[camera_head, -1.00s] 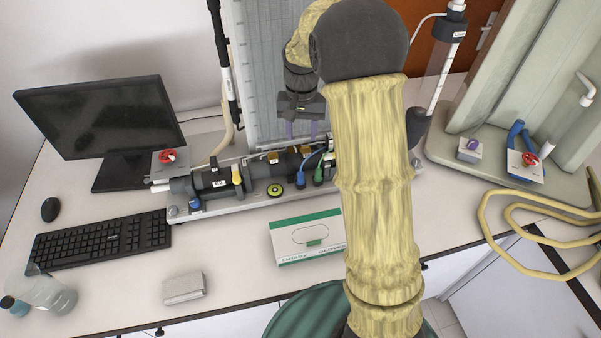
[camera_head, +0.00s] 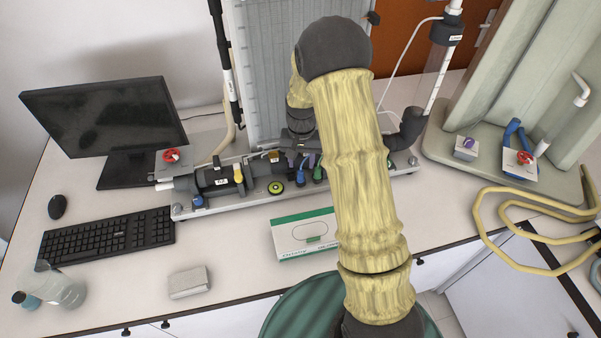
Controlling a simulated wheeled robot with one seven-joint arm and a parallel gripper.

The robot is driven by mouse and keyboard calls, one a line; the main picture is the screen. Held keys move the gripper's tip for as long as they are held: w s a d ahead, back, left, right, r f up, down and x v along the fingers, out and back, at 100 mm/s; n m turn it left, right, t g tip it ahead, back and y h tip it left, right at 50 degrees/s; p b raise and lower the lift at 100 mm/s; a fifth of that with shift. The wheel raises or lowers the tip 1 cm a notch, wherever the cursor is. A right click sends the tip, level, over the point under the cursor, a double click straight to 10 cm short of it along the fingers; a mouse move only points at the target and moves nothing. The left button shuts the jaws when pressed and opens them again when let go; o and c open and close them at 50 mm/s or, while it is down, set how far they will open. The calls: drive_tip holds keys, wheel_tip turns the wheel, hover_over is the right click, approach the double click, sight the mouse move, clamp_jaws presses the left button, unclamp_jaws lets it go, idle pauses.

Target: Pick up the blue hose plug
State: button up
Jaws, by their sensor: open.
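The blue hose plug (camera_head: 300,179) stands upright on the manometer rig (camera_head: 250,203), in the middle of the bench, just left of a green plug (camera_head: 318,174). The blue plug's lower part shows just below the fingertips in the picture. Its top is partly hidden by the gripper, and I cannot tell whether the fingers touch it. Nothing is visibly held.
A yellow plug (camera_head: 239,174) and a yellow-green round knob (camera_head: 275,188) sit to the left on the rig. A white-green glove box (camera_head: 304,236) lies in front. The monitor (camera_head: 105,115) stands left. The panelled board (camera_head: 262,75) rises behind.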

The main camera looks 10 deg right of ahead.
sight(301, 171)
drive_tip(key=shift+f, duration=0.45)
drive_tip(key=shift+f, duration=0.1)
drive_tip(key=shift+w+a+f+p, duration=0.1)
drive_tip(key=shift+f+p, duration=0.75)
drive_tip(key=shift+f, duration=0.4)
drive_tip(key=shift+w+f+p, duration=0.1)
drive_tip(key=shift+f+p, duration=0.7)
drive_tip(key=shift+f, duration=0.45)
drive_tip(key=shift+s, duration=0.1)
drive_tip(key=shift+c, duration=0.4)
clamp_jaws()
